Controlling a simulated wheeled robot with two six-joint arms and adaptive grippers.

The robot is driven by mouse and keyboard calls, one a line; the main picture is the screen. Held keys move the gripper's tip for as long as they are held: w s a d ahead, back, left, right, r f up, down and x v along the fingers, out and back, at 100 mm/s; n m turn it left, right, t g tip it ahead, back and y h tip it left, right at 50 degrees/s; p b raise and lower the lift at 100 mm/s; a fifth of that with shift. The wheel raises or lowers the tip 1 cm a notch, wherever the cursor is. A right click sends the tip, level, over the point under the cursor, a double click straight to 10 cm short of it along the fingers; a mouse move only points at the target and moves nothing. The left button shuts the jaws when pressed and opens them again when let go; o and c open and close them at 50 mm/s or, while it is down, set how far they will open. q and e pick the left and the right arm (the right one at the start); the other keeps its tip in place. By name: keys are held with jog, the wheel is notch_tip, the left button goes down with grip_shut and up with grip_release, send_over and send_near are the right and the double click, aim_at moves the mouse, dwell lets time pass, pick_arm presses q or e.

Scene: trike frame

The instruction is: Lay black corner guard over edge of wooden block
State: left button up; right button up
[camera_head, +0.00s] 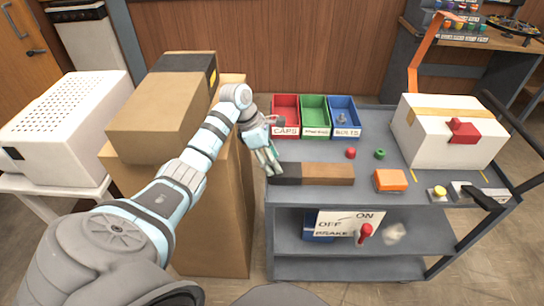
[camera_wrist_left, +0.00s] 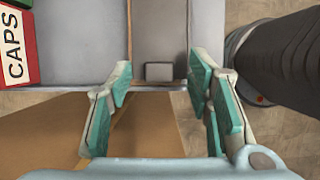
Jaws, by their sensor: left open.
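A wooden block (camera_head: 328,174) lies on the cart top near its front left. The black corner guard (camera_head: 286,174) is at the left end of the block, lined up with it; I cannot tell how it seats on the edge. In the left wrist view a dark grey piece (camera_wrist_left: 159,35), apparently the guard, lies ahead between the fingers, with a small darker rectangle (camera_wrist_left: 159,72) near the cart edge. My left gripper (camera_head: 272,162) is open and just above the guard's left end; its spread fingers also show in the left wrist view (camera_wrist_left: 160,85). My right gripper is out of view.
Red, green and blue bins (camera_head: 314,116) stand behind the block. A red cap (camera_head: 351,153), a green cap (camera_head: 380,154) and an orange box (camera_head: 390,181) lie to its right. A white box (camera_head: 450,140) stands farther right. Cardboard boxes (camera_head: 165,115) are left of the cart.

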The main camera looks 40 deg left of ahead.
pick_arm(q)
jog(key=v, duration=1.2)
